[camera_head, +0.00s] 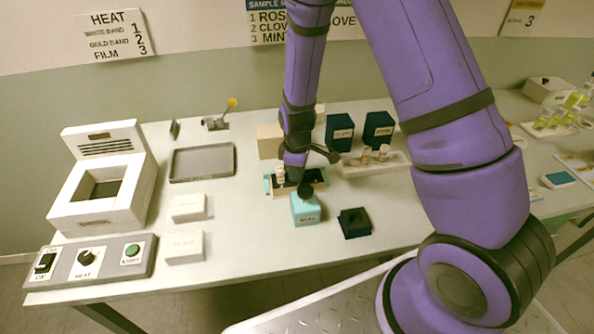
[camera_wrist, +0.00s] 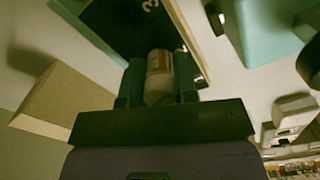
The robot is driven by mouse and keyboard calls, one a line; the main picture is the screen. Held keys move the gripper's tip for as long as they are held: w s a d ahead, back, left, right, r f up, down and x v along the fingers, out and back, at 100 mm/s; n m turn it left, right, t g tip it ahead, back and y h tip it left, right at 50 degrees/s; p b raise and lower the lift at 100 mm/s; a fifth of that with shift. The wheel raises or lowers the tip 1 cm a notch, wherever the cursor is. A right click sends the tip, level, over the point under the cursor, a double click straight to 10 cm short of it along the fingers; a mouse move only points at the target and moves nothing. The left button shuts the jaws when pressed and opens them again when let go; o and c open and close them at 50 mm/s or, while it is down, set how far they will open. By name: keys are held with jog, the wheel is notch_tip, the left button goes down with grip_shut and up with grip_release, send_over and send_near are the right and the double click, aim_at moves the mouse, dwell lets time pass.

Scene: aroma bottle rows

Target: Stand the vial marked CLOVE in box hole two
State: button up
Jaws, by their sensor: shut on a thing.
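My gripper (camera_wrist: 160,78) is shut on a pale vial with a brownish band, the held vial (camera_wrist: 159,76), in the wrist view. Its marking cannot be read, and its lower end is hidden by the gripper or the picture angle. Beyond it lies the dark top of the teal-edged box (camera_wrist: 118,28), with a figure 3 near the upper edge. In the head view my gripper (camera_head: 294,172) is low over this box (camera_head: 318,186). A pale vial top (camera_head: 279,173) shows at the box's left end. I cannot tell whether the held vial is inside a hole.
A pale rack (camera_head: 391,165) with vials stands right. A wooden block (camera_head: 269,141) and dark blue boxes (camera_head: 340,132) stand behind.

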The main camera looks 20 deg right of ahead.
jog(key=o, duration=0.9)
notch_tip(320, 180, up, 12)
jog(key=shift+f, duration=0.2)
jog(key=s+d+r+m+t, duration=0.1)
jog(key=s+d+r+m, duration=0.3)
jog(key=r, duration=0.6)
jog(key=s+r+m+t, duration=0.2)
jog(key=s+r, duration=0.4)
jog(key=r, duration=0.4)
jog(key=shift+s+d+r+m+t, duration=0.45)
jog(key=shift+s+r+m, duration=0.65)
jog(key=shift+s, duration=1.4)
jog(key=shift+s+d+r+m+t, duration=0.3)
jog(key=shift+s+d+r+m, duration=0.3)
jog(key=shift+s+r, duration=1.4)
jog(key=shift+s+d+r+m+t, duration=0.4)
jog(key=shift+s+r+m, duration=0.45)
jog(key=shift+s, duration=2.2)
jog(key=shift+f, duration=0.1)
